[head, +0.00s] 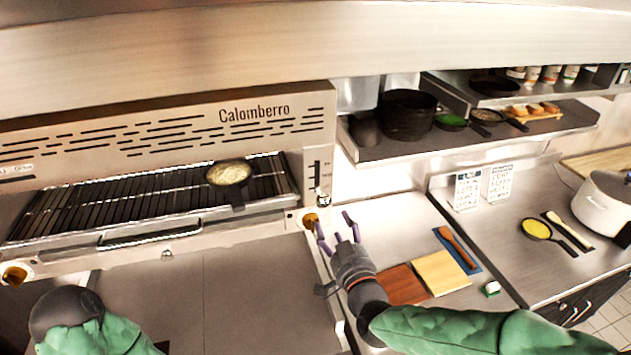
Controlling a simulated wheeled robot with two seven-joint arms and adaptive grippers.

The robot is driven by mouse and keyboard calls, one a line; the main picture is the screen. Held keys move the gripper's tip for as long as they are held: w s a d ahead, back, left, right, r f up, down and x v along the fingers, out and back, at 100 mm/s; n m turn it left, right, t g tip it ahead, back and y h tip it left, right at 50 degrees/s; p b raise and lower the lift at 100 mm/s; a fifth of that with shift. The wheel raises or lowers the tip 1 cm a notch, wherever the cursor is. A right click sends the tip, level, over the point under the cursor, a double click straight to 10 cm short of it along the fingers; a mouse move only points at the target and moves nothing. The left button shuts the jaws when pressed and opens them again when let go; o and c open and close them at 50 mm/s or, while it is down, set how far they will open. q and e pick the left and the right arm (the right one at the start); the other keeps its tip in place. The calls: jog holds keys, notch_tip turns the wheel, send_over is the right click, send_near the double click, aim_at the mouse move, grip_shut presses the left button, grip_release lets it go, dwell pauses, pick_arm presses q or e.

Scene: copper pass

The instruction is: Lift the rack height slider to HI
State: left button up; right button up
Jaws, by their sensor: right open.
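The rack height slider (323,199) is a small pale knob at the lower end of a dark vertical slot (317,175) on the right front of the Calomberro grill (225,115). Small marks beside the slot are too small to read. My right gripper (336,225) is open and empty, its purple-tipped fingers just below and right of the knob, close to the brass dial (309,219). I cannot tell whether a finger touches the dial. My left arm shows at the bottom left, but its gripper does not show.
A small pan (230,174) sits on the grill rack (110,207), its handle toward me. A second brass dial (14,274) is at the left. Cutting boards (441,272) lie on the counter right of my right wrist. A shelf with pots (407,112) hangs behind.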

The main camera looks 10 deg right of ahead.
aim_at(325, 205)
jog(key=w, duration=0.3)
jog(key=w+p, duration=0.1)
jog(key=w, duration=0.2)
jog(key=w+p, duration=0.1)
jog(key=w, duration=0.3)
jog(key=shift+w+a+r, duration=0.1)
jog(key=shift+a+r, duration=0.05)
jog(key=shift+r, duration=0.1)
